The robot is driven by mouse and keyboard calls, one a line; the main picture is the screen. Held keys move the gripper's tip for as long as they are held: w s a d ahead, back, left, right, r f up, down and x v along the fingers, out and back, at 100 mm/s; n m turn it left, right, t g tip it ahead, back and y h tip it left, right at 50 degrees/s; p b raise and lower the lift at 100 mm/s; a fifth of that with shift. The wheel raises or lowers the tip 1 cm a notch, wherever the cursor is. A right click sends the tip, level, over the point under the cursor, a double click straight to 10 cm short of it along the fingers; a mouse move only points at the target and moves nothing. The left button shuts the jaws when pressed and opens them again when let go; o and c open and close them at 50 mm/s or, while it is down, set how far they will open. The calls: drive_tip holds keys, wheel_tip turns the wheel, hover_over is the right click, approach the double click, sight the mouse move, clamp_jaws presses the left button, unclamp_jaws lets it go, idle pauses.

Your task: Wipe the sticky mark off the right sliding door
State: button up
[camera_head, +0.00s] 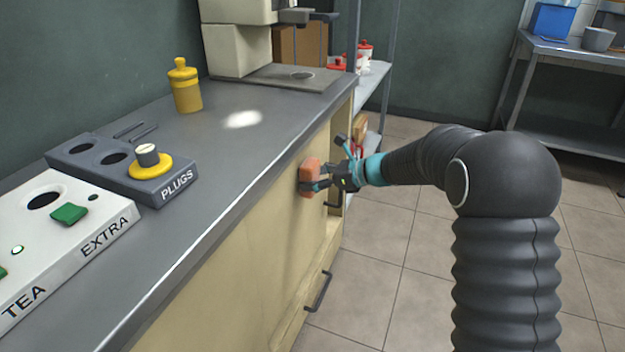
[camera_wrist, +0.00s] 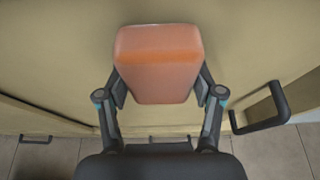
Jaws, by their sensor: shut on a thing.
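My gripper (camera_head: 322,178) is shut on an orange-brown sponge (camera_head: 308,176), held at the upper part of the cream cabinet front (camera_head: 235,275). In the wrist view the sponge (camera_wrist: 158,62) sits between both fingertips (camera_wrist: 160,90), its far end close to the cream panel (camera_wrist: 60,50). I cannot tell whether it touches the panel. The cream doors have black bar handles; one handle (camera_head: 319,291) is low and nearer, another (camera_head: 334,196) is just beyond my gripper. No sticky mark shows; the panel behind the sponge is hidden.
The grey counter (camera_head: 235,160) overhangs the doors close above my gripper. On it are a yellow jar (camera_head: 184,88), a PLUGS block (camera_head: 165,185) and a white panel (camera_head: 85,235). A shelf rack (camera_head: 372,85) stands beyond. The tiled floor (camera_head: 375,270) is clear.

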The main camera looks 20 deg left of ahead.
sight(295, 187)
drive_tip(key=shift+a, duration=0.15)
drive_tip(key=shift+s+a+b, duration=0.2)
drive_tip(key=shift+s+b, duration=0.3)
drive_tip(key=shift+s, duration=0.85)
drive_tip(key=shift+s+a, duration=0.15)
drive_tip(key=shift+s, duration=0.5)
drive_tip(key=d, duration=0.6)
drive_tip(key=shift+s, duration=0.2)
drive_tip(key=shift+d, duration=0.1)
drive_tip(key=shift+s+d, duration=0.1)
drive_tip(key=shift+d, duration=1.35)
